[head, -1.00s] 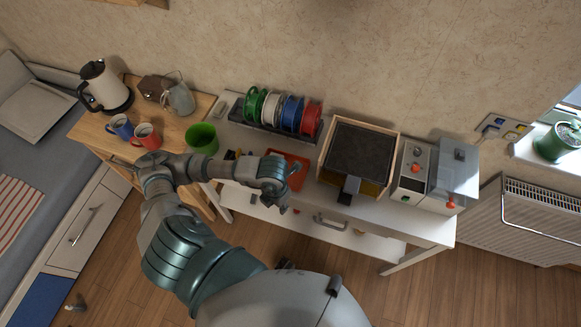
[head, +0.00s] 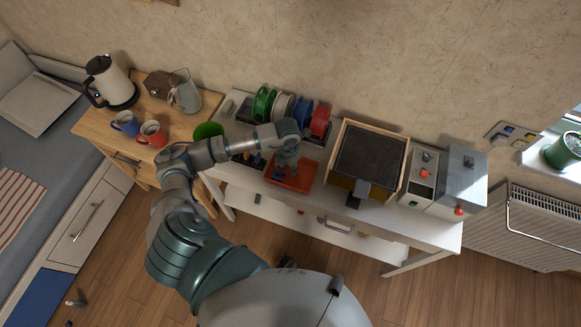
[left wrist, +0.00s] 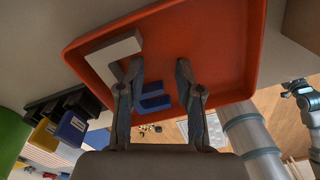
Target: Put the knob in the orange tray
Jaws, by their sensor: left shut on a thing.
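The orange tray (head: 304,180) sits on the white table and fills the upper part of the left wrist view (left wrist: 225,40). My left gripper (head: 288,166) points down over it. In the left wrist view its fingers (left wrist: 160,72) stand apart, with a blue piece (left wrist: 155,102) between them. This seems to be the knob, held, but its shape is unclear and contact is hard to see. A pale grey block (left wrist: 112,48) lies in the tray beside the left finger. A grey-teal part, probably of my right arm, shows at the right edge; its jaws cannot be made out.
Several spools (head: 320,120) stand in a rack behind the tray. A wooden-framed box with a dark top (head: 370,150) is close on its right. A green cup (head: 208,131) and small bins, including a blue one (left wrist: 70,130), are on its left.

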